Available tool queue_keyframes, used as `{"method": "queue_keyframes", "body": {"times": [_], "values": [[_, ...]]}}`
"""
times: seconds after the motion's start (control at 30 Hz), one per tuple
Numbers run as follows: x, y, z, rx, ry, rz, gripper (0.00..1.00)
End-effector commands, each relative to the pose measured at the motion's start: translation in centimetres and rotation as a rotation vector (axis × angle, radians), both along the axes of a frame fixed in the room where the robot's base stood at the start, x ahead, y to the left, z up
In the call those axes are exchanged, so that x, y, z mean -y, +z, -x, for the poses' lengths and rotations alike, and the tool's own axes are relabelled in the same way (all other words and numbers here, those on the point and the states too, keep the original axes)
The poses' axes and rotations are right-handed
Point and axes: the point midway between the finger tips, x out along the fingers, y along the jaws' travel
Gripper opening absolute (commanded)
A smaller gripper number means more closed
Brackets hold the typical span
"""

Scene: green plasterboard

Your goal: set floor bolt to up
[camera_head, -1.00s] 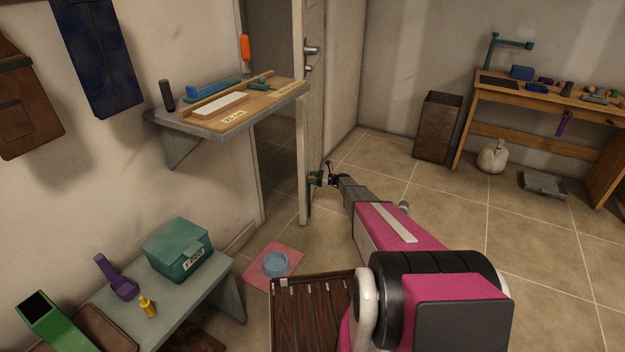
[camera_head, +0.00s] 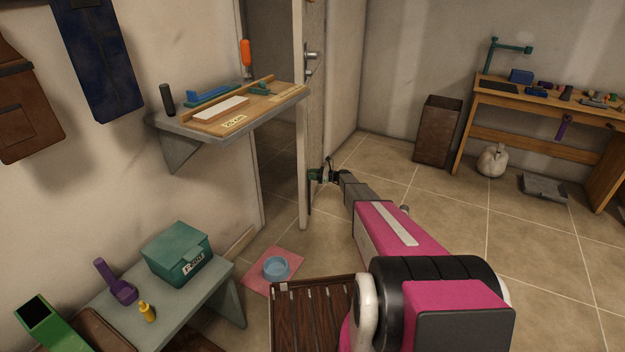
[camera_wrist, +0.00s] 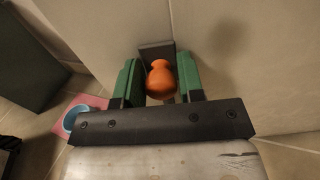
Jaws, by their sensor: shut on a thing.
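The floor bolt shows in the wrist view as an orange rounded knob (camera_wrist: 160,80) in front of a dark plate (camera_wrist: 157,52) on the pale door face. My gripper (camera_wrist: 161,84) has its green fingers on both sides of the knob and is shut on it. In the head view my gripper (camera_head: 318,175) is at the lower part of the door's edge (camera_head: 303,120), and the knob is too small there to make out. The bolt's lower end is hidden, so I cannot tell how high it stands.
The door stands open beside a wall shelf (camera_head: 235,115) holding a board and tools. Below are a grey bench (camera_head: 190,290) with a green box (camera_head: 178,252) and a blue bowl (camera_head: 276,267) on a pink mat. A workbench (camera_head: 540,98) stands at right. The middle floor is clear.

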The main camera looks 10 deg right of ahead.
Motion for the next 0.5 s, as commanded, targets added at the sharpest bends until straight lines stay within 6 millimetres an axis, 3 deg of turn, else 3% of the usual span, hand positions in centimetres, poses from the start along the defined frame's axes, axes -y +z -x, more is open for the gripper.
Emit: {"method": "queue_keyframes", "body": {"times": [0.13,0.17,0.2,0.5], "values": [[0.02,0.48,-0.03,0.004,0.0,-0.009,0.0],[0.02,0.5,-0.03,0.004,0.001,-0.009,0.45],[0.02,0.5,-0.03,0.004,0.001,-0.009,0.56],[0.13,0.31,0.02,0.002,0.0,-0.007,0.56]]}}
